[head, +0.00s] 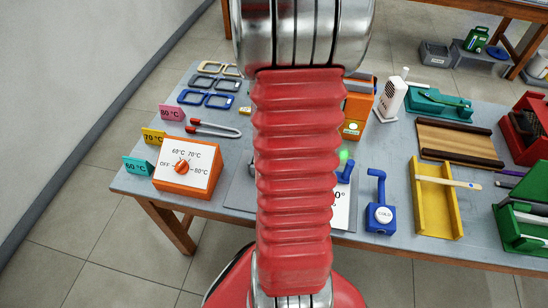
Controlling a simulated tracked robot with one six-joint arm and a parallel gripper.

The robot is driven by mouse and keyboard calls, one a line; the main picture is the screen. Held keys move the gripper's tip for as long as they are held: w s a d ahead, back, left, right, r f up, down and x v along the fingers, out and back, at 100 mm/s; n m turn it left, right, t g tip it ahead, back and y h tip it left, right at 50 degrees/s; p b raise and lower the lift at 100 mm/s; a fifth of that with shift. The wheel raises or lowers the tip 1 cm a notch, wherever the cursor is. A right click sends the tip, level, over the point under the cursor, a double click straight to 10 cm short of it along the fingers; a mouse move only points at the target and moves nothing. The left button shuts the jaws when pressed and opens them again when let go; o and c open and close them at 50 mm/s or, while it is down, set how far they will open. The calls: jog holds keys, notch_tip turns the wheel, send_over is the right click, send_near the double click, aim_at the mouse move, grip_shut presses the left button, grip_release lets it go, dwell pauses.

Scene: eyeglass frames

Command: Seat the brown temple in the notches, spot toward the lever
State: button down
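I cannot pick out the brown temple for certain. A tan board (455,142) at the right of the table has dark brown bars along its far and near edges. A yellow trough (433,215) stands in front of it, with a pale stick (455,182) with a blue mark lying across it. A blue device marked COLD (381,217) with an upright handle stands left of the trough. A green device (525,222) is at the right edge. Notches and a lever cannot be told apart at this size. My gripper is not in view; my red arm covers the middle.
An orange dial box (187,170), temperature cards (171,113), red-tipped tongs (212,129) and coloured frames (206,98) are at the left. A white heater-like device (392,97), a teal device (438,103) and a red device (528,125) stand at the back right.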

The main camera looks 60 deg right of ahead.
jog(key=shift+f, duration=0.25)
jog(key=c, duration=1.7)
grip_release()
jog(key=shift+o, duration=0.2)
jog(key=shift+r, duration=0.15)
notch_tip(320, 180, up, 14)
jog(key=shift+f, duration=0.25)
